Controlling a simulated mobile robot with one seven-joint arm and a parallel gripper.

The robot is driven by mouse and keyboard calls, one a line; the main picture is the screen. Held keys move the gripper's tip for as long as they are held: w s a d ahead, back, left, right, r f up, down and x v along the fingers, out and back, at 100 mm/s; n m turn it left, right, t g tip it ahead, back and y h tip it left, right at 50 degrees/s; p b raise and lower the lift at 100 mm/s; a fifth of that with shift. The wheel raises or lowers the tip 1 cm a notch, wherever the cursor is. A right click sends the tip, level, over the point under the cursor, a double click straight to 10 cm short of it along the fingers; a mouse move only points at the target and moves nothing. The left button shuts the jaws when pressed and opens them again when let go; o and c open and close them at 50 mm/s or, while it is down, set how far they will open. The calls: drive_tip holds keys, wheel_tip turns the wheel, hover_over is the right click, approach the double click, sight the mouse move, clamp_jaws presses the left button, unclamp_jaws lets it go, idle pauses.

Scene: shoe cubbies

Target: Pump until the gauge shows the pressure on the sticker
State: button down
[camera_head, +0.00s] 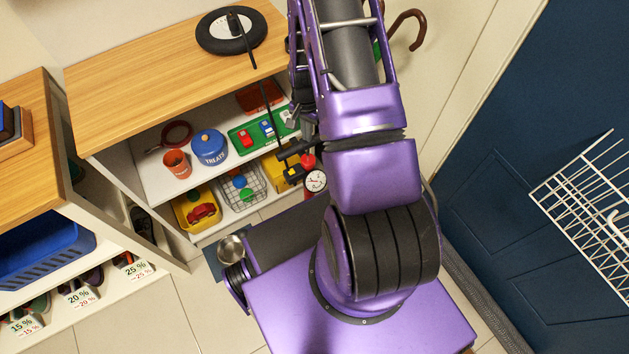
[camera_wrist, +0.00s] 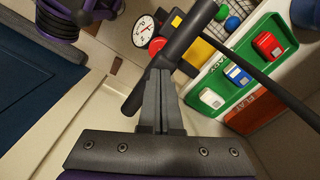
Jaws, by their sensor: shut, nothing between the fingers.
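The round white pressure gauge (camera_head: 315,180) sits low beside a red part (camera_head: 307,161) of the pump, and it also shows in the wrist view (camera_wrist: 146,30). Its needle is too small to read surely. The pump's black bar handle (camera_wrist: 187,40) slants across the wrist view. My gripper (camera_wrist: 160,74) is shut and empty, with its fingertips over or against the handle; contact is unclear. A black hose (camera_wrist: 265,85) runs off right from near the handle. A black wheel with a white centre (camera_head: 232,30) lies on the cabinet top. I cannot make out the sticker or its number.
The wooden-topped cabinet (camera_head: 150,75) holds a blue treats jar (camera_head: 209,148), an orange cup (camera_head: 177,164), a green tray with toy cars (camera_head: 245,136), a yellow bin (camera_head: 187,215) and a wire basket (camera_head: 240,200). A white wire rack (camera_head: 590,200) hangs at right on the blue door.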

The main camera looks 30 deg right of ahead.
sight(308, 144)
drive_tip(key=shift+f, duration=2.75)
drive_tip(key=shift+r+p, duration=2.9)
drive_tip(key=shift+r, duration=2.05)
drive_tip(key=shift+w+r, duration=0.1)
